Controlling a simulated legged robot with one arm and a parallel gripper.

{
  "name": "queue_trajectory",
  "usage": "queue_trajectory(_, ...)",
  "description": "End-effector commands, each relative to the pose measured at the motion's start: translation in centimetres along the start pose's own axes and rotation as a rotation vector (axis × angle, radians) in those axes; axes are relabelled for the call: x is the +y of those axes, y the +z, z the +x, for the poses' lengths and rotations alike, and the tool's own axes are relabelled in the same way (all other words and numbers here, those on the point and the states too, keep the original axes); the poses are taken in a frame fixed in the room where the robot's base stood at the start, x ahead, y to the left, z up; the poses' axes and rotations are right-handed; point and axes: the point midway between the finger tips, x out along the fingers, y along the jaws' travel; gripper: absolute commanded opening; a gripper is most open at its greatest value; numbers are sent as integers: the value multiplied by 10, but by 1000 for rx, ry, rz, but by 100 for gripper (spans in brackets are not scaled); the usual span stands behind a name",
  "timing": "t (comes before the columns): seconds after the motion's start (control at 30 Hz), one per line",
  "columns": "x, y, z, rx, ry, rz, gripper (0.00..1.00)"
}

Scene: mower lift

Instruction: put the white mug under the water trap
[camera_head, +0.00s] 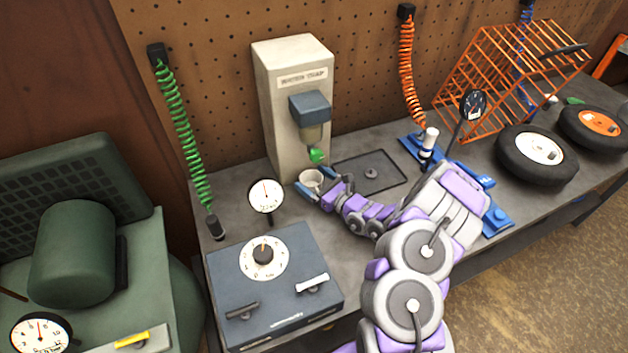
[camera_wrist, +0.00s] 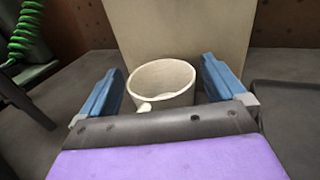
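The white mug (camera_head: 311,180) stands upright on the workbench at the foot of the water trap (camera_head: 287,110), a tall beige box with a blue-grey head and a green drain tip (camera_head: 316,156) above the bench. In the head view the mug lies below and slightly left of that tip. My gripper (camera_head: 316,190) is at the mug. In the wrist view the mug (camera_wrist: 161,84) sits between the two blue fingers of my gripper (camera_wrist: 166,88), with visible gaps on both sides. The fingers are open. The mug's handle points toward my palm.
A dark control box (camera_head: 275,285) and a round gauge (camera_head: 266,196) stand left of the mug. A dark square tray (camera_head: 371,173) lies to the right. Coiled green (camera_head: 185,135) and orange (camera_head: 407,75) hoses hang behind. Wheels (camera_head: 537,153) and an orange cage occupy the far right.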

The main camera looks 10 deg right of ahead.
Motion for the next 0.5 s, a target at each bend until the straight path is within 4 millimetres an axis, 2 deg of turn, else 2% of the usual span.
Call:
queue_trajectory(0.27,0,1,0,0,0,0,100)
queue_trajectory(0.37,-1,1,-7,1,-3,2,100)
queue_trajectory(0.5,-2,3,-29,0,-5,3,100)
